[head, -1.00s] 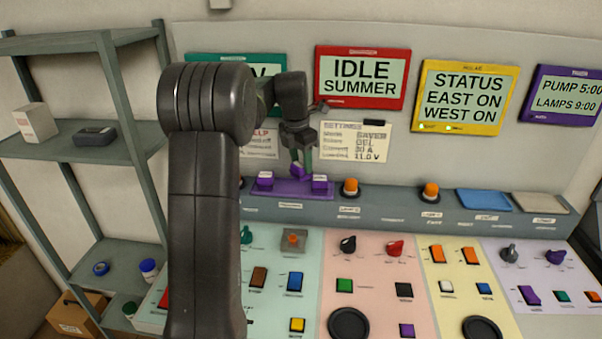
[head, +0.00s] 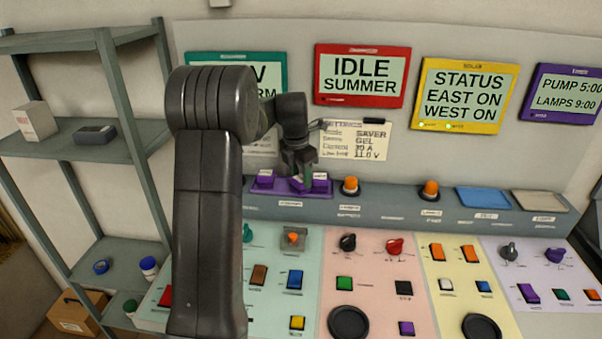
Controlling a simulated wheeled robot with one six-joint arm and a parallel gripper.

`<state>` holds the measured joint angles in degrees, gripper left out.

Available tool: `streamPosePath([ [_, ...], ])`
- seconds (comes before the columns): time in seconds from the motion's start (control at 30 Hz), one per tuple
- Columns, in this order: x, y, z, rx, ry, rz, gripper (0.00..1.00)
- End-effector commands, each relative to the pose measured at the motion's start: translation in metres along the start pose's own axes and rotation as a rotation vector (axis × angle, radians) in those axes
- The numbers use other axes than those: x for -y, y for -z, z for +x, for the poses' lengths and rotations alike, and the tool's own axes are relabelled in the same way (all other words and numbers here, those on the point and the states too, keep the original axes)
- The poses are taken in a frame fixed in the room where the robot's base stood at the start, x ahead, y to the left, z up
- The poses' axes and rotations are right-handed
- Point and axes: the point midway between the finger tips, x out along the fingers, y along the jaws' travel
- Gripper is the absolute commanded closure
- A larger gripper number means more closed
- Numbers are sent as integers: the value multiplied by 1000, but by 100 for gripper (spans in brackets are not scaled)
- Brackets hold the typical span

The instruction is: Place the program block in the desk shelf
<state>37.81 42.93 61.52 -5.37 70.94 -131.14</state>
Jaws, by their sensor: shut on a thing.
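My gripper (head: 302,181) points down over the purple tray (head: 289,192) on the grey-blue desk shelf (head: 390,207). It is shut on a purple program block (head: 296,185), low in the tray's middle, between two other purple blocks with white labels, one at the left (head: 265,178) and one at the right (head: 320,180). The fingers partly hide the held block. Whether it touches the tray floor I cannot tell.
On the shelf to the right are orange buttons (head: 350,186), a blue tray (head: 483,199) and a beige tray (head: 539,201). A settings sheet (head: 362,139) hangs behind my gripper. Switches and knobs cover the desk panel in front. A grey rack (head: 70,140) stands at the left.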

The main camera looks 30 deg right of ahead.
Motion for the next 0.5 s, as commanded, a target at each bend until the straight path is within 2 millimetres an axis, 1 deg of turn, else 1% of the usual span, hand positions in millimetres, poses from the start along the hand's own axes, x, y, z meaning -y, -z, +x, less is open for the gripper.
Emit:
streamPosePath([
  [0.07, 0, 0, 1, 0, 0, 0, 81],
  [0.1, 0, 0, 1, 0, 0, 0, 51],
  [0.17, 0, 0, 1, 0, 0, 0, 39],
  [0.2, 0, 0, 1, 0, 0, 0, 35],
  [0.5, 0, 0, -1, 1, -1, 0, 35],
])
